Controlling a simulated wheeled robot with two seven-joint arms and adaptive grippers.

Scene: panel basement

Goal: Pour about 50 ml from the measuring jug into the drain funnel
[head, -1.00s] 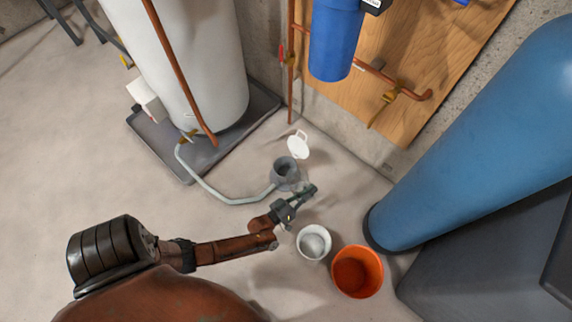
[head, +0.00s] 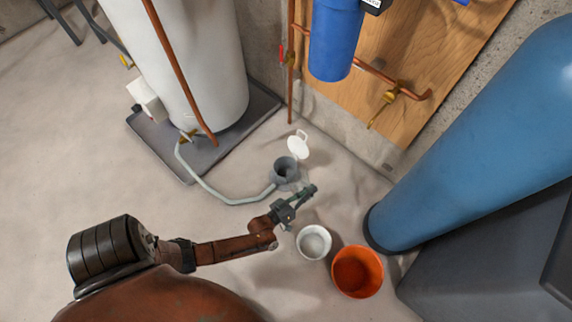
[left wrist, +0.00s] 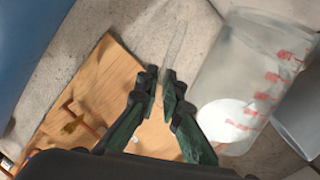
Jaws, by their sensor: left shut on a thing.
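The measuring jug (left wrist: 245,85) is clear with red scale marks and stands at the right of the left wrist view. My left gripper (left wrist: 160,80) is shut on its thin, clear handle. A white round patch shows in or through the jug, and I cannot tell which. In the head view my left gripper (head: 308,192) is just below and to the right of the grey drain funnel (head: 285,171). The jug is hard to make out there. A pale hose runs to the funnel. My right gripper is not in view.
The blue tank (head: 470,140) is at right, the white heater (head: 185,70) at left. The left floor is clear.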

